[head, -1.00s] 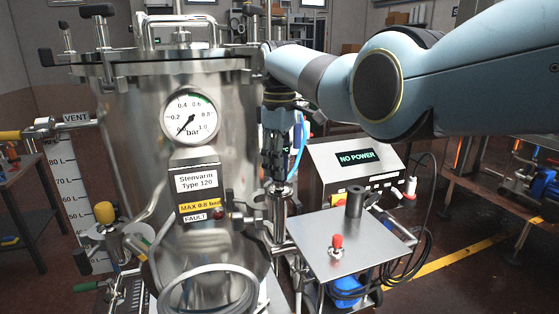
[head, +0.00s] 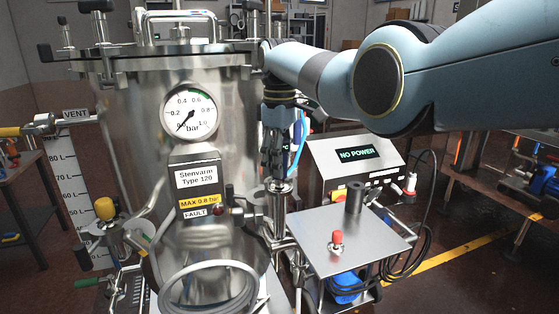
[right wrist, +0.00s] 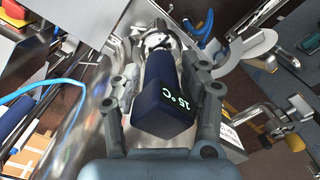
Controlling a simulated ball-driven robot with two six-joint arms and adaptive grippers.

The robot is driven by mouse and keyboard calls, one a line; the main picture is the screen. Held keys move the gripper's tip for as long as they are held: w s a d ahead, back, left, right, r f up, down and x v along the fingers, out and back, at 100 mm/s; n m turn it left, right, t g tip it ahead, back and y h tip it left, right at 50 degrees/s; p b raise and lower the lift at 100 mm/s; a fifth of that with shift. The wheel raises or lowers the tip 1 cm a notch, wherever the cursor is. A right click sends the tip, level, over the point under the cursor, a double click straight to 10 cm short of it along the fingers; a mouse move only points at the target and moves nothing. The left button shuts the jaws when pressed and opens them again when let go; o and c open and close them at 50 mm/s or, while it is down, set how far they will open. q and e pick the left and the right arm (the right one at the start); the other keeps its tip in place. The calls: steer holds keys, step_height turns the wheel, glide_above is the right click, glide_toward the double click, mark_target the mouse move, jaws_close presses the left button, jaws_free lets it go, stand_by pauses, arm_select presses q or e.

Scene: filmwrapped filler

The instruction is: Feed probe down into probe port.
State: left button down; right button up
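The probe (right wrist: 165,97) has a dark blue handle with a lit display reading 15 °C. In the right wrist view it lies between the two fingers of my right gripper (right wrist: 165,75), which look closed on its sides. In the head view my right gripper (head: 277,158) points down beside the steel vessel, straight above the probe port (head: 279,187), a small upright steel fitting. The port's shiny metal also shows past the handle in the right wrist view (right wrist: 154,38). The probe's lower end and the port opening are hidden. My left gripper is out of view.
The steel vessel (head: 140,120) with a pressure gauge (head: 189,114) stands close on the left. A box reading NO POWER (head: 357,154) and a steel plate (head: 375,238) with a red knob (head: 337,237) are at the right. A blue cable (right wrist: 50,88) runs near the gripper.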

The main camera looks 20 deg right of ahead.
steer(key=o, duration=0.3)
step_height(320, 180, up, 12)
steer(key=shift+r, duration=0.1)
stand_by(0.4)
steer(key=shift+f, duration=0.2)
